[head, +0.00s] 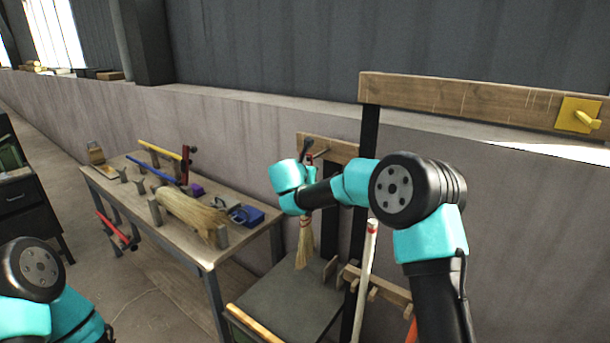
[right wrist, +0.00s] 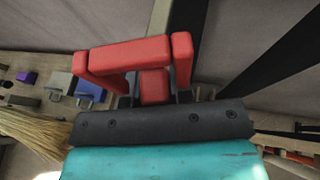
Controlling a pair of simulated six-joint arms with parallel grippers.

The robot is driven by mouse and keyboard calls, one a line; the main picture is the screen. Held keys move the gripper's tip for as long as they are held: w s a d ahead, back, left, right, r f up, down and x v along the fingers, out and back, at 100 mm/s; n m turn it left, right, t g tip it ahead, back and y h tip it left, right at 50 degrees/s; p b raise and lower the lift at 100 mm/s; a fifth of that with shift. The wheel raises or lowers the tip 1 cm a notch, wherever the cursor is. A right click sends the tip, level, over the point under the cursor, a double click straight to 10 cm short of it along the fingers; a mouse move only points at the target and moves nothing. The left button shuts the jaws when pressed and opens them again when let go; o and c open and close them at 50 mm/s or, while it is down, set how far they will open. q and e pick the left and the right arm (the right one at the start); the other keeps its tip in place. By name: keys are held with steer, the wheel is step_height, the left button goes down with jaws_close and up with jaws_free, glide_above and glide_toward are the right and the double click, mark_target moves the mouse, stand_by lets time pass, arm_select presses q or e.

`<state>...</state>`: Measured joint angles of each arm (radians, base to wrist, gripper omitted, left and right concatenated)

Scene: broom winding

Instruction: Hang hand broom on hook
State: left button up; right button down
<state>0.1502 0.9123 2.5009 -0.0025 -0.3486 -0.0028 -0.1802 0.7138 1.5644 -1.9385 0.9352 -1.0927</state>
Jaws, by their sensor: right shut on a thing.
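The hand broom (head: 305,245) shows below my right wrist in the head view, upright, with its straw bristles pointing down. Its handle is mostly hidden behind my wrist. The red fingers (right wrist: 130,55) show in the right wrist view, but the broom cannot be made out there. A peg-like hook (head: 320,154) sticks out of a short wooden board (head: 340,150), right beside the gripper. A yellow hook (head: 587,120) is on the long beam at the upper right. My left gripper is out of view.
A workbench (head: 207,255) at left holds a large straw bundle (head: 188,210), a blue item (head: 247,215) and several tools. A dark low surface (head: 285,305) lies under the broom. A white pole (head: 366,280) and a dark post (head: 368,135) stand close to my right arm.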

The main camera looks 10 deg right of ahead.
steer(key=shift+w+d+f, duration=0.3)
steer(key=shift+w+d, duration=0.5)
steer(key=shift+d, duration=0.15)
steer(key=shift+w+d+f, duration=0.3)
steer(key=shift+w+d, duration=0.45)
steer(key=shift+d, duration=0.2)
steer(key=c, duration=0.9)
jaws_free()
steer(key=shift+s+a, duration=0.1)
steer(key=shift+a, duration=0.05)
steer(key=v, duration=1.7)
